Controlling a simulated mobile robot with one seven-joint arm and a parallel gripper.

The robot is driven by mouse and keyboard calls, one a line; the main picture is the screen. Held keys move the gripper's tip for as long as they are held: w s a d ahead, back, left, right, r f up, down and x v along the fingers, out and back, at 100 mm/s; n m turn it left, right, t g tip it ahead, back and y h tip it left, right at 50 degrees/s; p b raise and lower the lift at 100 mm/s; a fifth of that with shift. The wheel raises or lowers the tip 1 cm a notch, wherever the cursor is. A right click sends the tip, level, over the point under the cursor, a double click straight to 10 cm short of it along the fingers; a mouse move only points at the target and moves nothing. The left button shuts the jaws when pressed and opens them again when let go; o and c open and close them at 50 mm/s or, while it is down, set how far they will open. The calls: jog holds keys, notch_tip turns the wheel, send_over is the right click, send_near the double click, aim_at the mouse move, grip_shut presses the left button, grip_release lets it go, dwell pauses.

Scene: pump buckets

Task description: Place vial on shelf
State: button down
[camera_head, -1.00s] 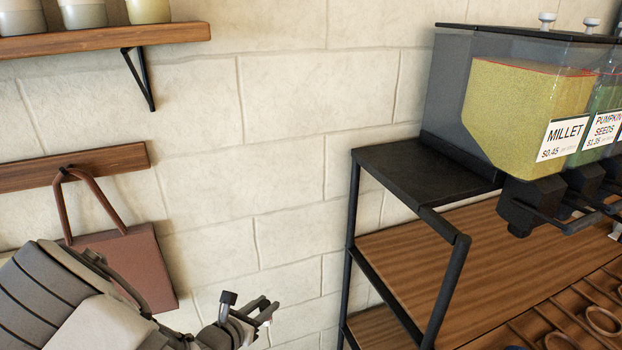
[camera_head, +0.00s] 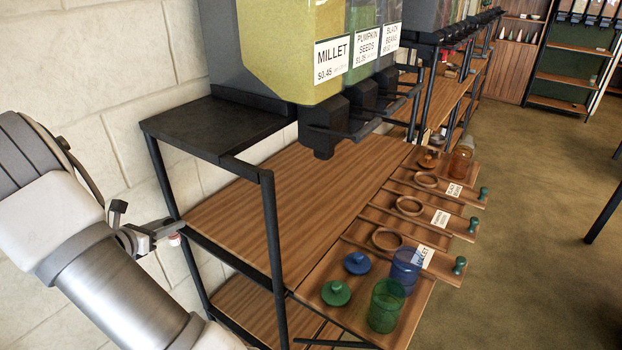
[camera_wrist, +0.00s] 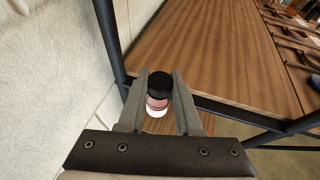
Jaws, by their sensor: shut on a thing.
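The vial (camera_wrist: 157,102) is small, with a black cap, a pinkish-red body and a white end. My gripper (camera_wrist: 160,76) is shut on it, one finger on each side. In the head view, my gripper (camera_head: 165,233) is just left of the shelf unit's black frame, and the vial (camera_head: 175,240) shows only as a small red and white spot. The wooden shelf (camera_head: 290,185) lies to the right of my gripper, under the dispensers. It also fills the upper right of the wrist view (camera_wrist: 215,50), with a frame post between it and the wall.
Black frame posts (camera_head: 272,255) bound the shelf. A black top plate (camera_head: 205,122) and the millet dispenser (camera_head: 290,50) overhang it. Green (camera_head: 387,305) and blue (camera_head: 405,270) jars and lids stand at its front right. The shelf's left and middle surface is bare.

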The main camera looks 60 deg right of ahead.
jog(key=d, duration=0.6)
jog(key=w+d, duration=0.1)
jog(key=d, duration=1.2)
jog(key=shift+w+d+r, duration=0.3)
jog(key=shift+w, duration=0.05)
jog(key=shift+f, duration=1.7)
jog(key=shift+b, duration=0.35)
jog(key=shift+f, duration=0.25)
jog(key=c, duration=0.6)
grip_release()
jog(key=shift+r, duration=0.1)
jog(key=shift+r, duration=0.15)
